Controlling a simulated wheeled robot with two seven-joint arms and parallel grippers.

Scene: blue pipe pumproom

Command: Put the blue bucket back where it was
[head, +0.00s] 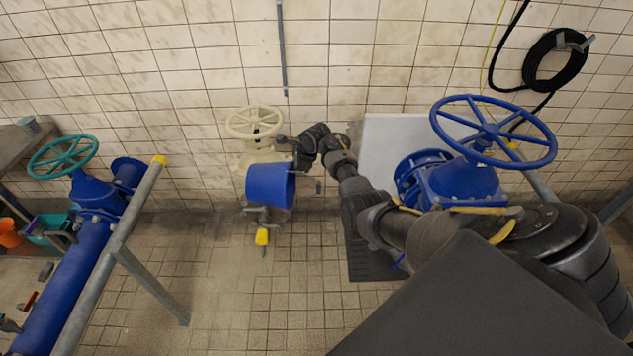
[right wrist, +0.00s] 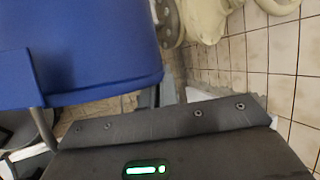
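The blue bucket (head: 270,186) is in front of the cream valve near the wall, tilted with its opening toward the right. In the right wrist view the bucket (right wrist: 80,45) fills the upper left, close to the camera, and a thin grey bar (right wrist: 38,118) shows below its edge. My right gripper (head: 287,142) reaches in from the right, just above the bucket's upper right side. Its fingers are too small and dark to tell whether they hold the bucket. My left gripper is not in view.
The cream handwheel valve (head: 254,124) stands behind the bucket, with a yellow-ended part (head: 262,237) below it. A blue valve (head: 465,185) is on the right; a blue pipe (head: 70,275) and grey rail (head: 110,250) are on the left. Tiled floor (head: 235,300) is clear in front.

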